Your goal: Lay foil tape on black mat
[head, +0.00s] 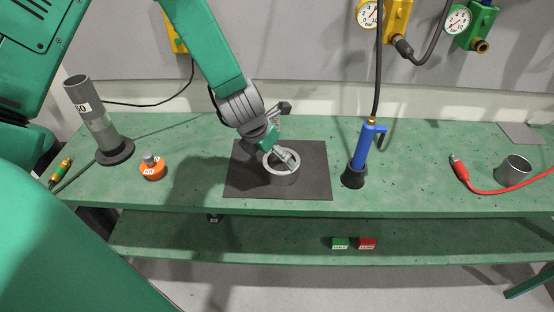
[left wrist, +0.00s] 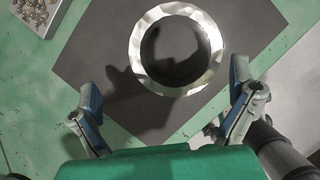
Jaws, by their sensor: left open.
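A silver ring-shaped roll, the foil tape (head: 281,176), lies flat on the black mat (head: 312,187) near its middle. In the left wrist view the foil tape (left wrist: 136,52) shows its shiny rim and dark hollow centre, with the black mat (left wrist: 90,52) around it. My left gripper (head: 283,155) is at the foil tape in the head view. In the left wrist view its two fingers (left wrist: 166,108) are spread wide, below the roll in the picture, with nothing between them. My right gripper is not in view.
A blue tool (head: 361,155) with a black base stands right of the mat. A grey tube (head: 98,122) and an orange weight (head: 152,170) stand at left. A red hose (head: 500,191) and a grey cup (head: 513,169) are at right. The bench's front edge runs below the mat.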

